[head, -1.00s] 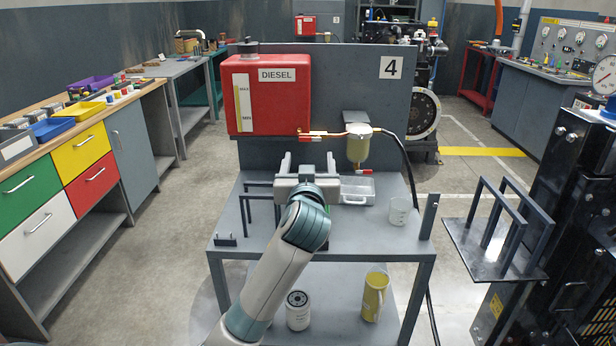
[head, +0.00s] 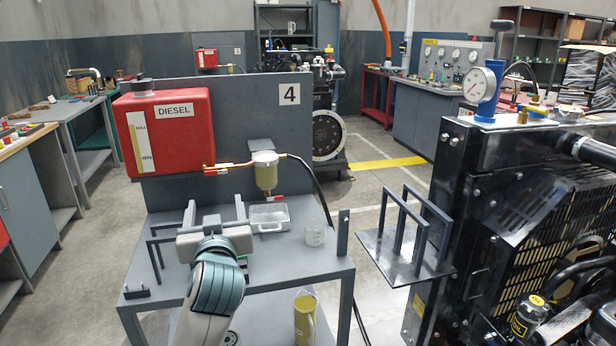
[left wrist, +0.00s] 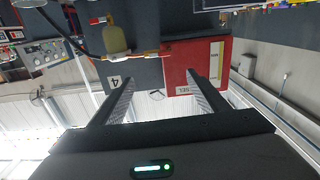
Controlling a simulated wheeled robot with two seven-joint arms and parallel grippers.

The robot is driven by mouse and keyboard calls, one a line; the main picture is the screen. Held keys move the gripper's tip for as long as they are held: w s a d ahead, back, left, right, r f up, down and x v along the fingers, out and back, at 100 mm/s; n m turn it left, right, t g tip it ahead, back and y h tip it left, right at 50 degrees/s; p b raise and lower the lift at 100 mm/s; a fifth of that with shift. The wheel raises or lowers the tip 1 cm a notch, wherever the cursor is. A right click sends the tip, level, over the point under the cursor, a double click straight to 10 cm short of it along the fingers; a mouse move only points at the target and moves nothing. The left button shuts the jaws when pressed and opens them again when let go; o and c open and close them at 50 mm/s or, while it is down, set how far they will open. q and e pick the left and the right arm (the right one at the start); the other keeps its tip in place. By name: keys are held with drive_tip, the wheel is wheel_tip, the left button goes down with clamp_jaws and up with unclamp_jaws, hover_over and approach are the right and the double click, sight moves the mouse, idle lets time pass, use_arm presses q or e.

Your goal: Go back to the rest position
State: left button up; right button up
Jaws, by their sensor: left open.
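My left gripper (head: 215,215) is over the grey stand's table (head: 290,258), its two fingers spread apart and pointing toward the panel. Nothing shows between them. In the left wrist view the open fingers (left wrist: 160,92) also show empty, with the red diesel tank (left wrist: 215,70) and the panel beyond, upside down. The fingers appear apart from the tank and the filter. My right gripper is not in either view.
The red diesel tank (head: 165,130) and fuel filter (head: 265,170) hang on the panel (head: 245,110). A yellow jug (head: 305,318) is below. A black engine (head: 530,210) stands at right.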

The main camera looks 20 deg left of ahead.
use_arm(q)
drive_tip(key=shift+f, duration=0.15)
